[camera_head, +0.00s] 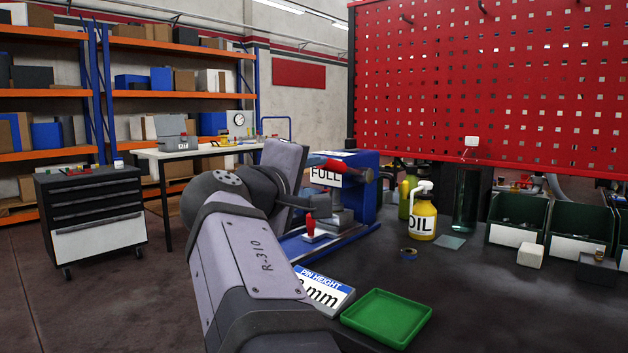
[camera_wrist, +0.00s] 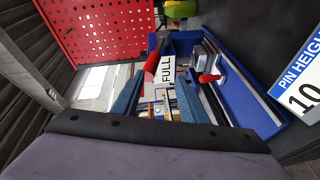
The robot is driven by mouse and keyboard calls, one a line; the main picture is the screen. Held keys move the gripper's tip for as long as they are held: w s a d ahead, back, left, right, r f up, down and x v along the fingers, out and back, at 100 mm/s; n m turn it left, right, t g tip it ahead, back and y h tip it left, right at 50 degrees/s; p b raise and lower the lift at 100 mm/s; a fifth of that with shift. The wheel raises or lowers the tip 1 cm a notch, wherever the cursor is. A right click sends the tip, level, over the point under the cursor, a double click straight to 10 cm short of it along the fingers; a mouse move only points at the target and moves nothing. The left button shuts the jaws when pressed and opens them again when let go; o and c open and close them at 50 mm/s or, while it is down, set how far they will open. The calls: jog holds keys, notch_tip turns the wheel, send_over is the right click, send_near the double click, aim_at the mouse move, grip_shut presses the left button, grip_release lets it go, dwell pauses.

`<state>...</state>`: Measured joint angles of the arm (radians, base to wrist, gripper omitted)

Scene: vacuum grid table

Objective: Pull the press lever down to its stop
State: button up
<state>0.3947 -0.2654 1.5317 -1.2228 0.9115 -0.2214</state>
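The blue press (camera_head: 362,192) stands on the dark bench, with a white FULL label (camera_head: 326,177) on it. The lever's red grip (camera_head: 334,164) shows beside the label, high on the press; in the wrist view the red grip (camera_wrist: 152,66) appears left of the label. My gripper (camera_wrist: 160,78) is open, its two bluish fingers well apart. In the wrist view the grip and label appear between and beyond the fingertips; I cannot tell whether they touch. In the head view my arm hides most of the fingers. A small red knob (camera_wrist: 209,78) sits low on the press bed.
A PIN HEIGHT card (camera_head: 326,292) and a green tray (camera_head: 386,318) lie in front of the press. A yellow oil bottle (camera_head: 423,221), tape roll (camera_head: 408,253) and white block (camera_head: 530,255) stand to its right. A red pegboard (camera_head: 480,80) rises behind the bench.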

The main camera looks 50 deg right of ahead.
jog(key=b+v, duration=0.3)
jog(key=v, duration=0.3)
jog(key=shift+s+a+r+b, duration=0.15)
jog(key=shift+a+r+b, duration=0.1)
jog(key=shift+a+b, duration=0.1)
dwell(0.3)
jog(key=shift+d, duration=0.1)
dwell(0.5)
jog(key=w+a+f+n+y+p, duration=0.1)
jog(key=w+a+f+y+p, duration=0.4)
jog(key=f, duration=0.7)
jog(key=w+a+f+n+y+p, duration=0.15)
jog(key=w+a+f+y, duration=0.45)
jog(key=f, duration=0.7)
jog(key=s+a+f+m+g+y+p, duration=0.1)
jog(key=s+a+f+g+y, duration=0.1)
jog(key=s+a+f, duration=0.55)
jog(key=s+a+f+m+g+y+p, duration=0.1)
jog(key=s+a+f+g, duration=0.2)
jog(key=f, duration=0.7)
jog(key=s+a+f+m+g+y+p, duration=0.1)
jog(key=s+a+f+m+y, duration=0.1)
jog(key=s+a+f, duration=0.45)
notch_tip(320, 180, up, 35)
jog(key=d+p, duration=0.1)
jog(key=p, duration=3.6)
jog(key=shift+w+d+r, duration=0.2)
jog(key=shift+d, duration=0.1)
